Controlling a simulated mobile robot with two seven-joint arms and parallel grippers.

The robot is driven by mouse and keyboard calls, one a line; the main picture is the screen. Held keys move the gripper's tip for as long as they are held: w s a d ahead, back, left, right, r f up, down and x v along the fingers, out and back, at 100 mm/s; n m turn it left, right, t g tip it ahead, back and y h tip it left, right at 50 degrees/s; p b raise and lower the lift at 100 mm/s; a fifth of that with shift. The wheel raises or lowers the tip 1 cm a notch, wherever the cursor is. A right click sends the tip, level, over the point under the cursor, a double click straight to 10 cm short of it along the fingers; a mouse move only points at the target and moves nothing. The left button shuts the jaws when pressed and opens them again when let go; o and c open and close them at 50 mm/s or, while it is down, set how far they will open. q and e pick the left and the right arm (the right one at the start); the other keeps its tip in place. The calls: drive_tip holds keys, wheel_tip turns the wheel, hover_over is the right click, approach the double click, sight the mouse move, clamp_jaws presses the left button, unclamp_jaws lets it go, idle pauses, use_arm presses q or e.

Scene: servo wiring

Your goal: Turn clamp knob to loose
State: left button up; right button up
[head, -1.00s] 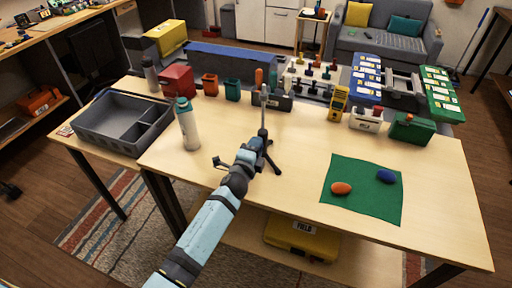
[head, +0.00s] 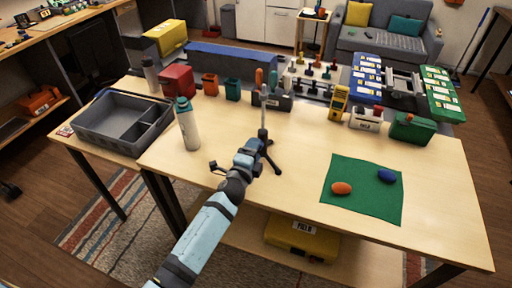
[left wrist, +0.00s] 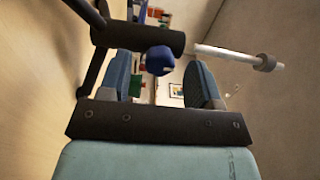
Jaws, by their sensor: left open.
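A small dark stand with splayed legs (head: 272,160) is on the table, with a thin upright post (head: 264,112). My left gripper (head: 251,149) is right at the stand, low beside the post. In the left wrist view, a dark blue knob (left wrist: 160,60) on a black cylindrical clamp body (left wrist: 120,38) shows beyond and between the two blue fingers. The left gripper (left wrist: 160,80) is open, and I see no clear contact with the knob. A pale rod (left wrist: 235,54) extends at the right. The knob is too small to make out in the head view. My right gripper is out of view.
A white bottle (head: 188,125) stands left of the arm, beside a grey divided tray (head: 92,134). A green mat (head: 362,207) with an orange and a blue object lies at the right. Bins and tools line the back. The table between stand and mat is clear.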

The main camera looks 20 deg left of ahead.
use_arm(q)
drive_tip(key=s+b, duration=0.1)
drive_tip(key=s, duration=1.1)
drive_tip(key=shift+a, duration=0.35)
drive_tip(key=shift+w, duration=0.1)
drive_tip(key=s+f+n+g+h+p, duration=0.1)
drive_tip(key=s+f+n+g+p, duration=0.2)
drive_tip(key=s+n, duration=0.4)
drive_tip(key=s+f+n+g+h+p, duration=0.1)
drive_tip(key=s+f+n+g+p, duration=0.2)
drive_tip(key=s+n, duration=0.5)
drive_tip(key=s+d+g+p, duration=0.1)
drive_tip(key=s+p, duration=0.1)
drive_tip(key=s, duration=0.3)
drive_tip(key=shift+f, duration=0.35)
